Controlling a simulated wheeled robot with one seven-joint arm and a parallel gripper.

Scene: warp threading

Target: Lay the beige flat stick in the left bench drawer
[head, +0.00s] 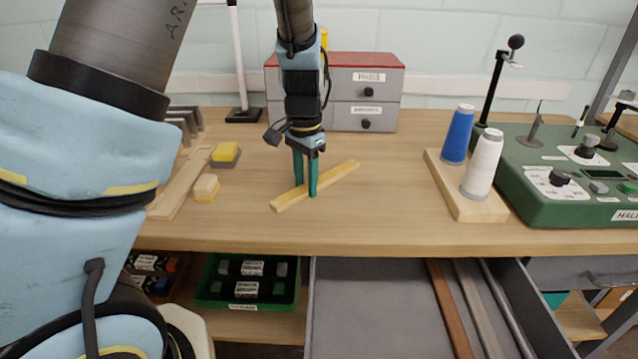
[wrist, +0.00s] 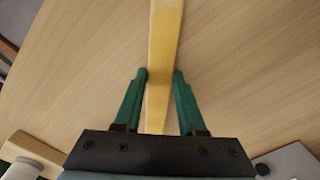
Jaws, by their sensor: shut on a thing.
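The beige flat stick (head: 340,173) lies slantwise on the bench top, near the middle in the head view. It runs up the wrist view as a yellowish bar (wrist: 166,30). My gripper (head: 306,190) points down with its green fingers on both sides of the stick, and it is shut on it. The wrist view shows the fingertips (wrist: 160,73) against its edges. The stick still appears to rest on the bench. The open left bench drawer (head: 365,310) is below the front edge, with a brown strip (head: 450,310) and grey strips along its right side.
A blue cone (head: 458,134) and a white cone (head: 483,163) stand on a wooden base at right, beside a green machine (head: 560,205). A red-topped drawer box (head: 365,88) stands behind my gripper. Yellow-topped blocks (head: 225,153) and boards lie at left.

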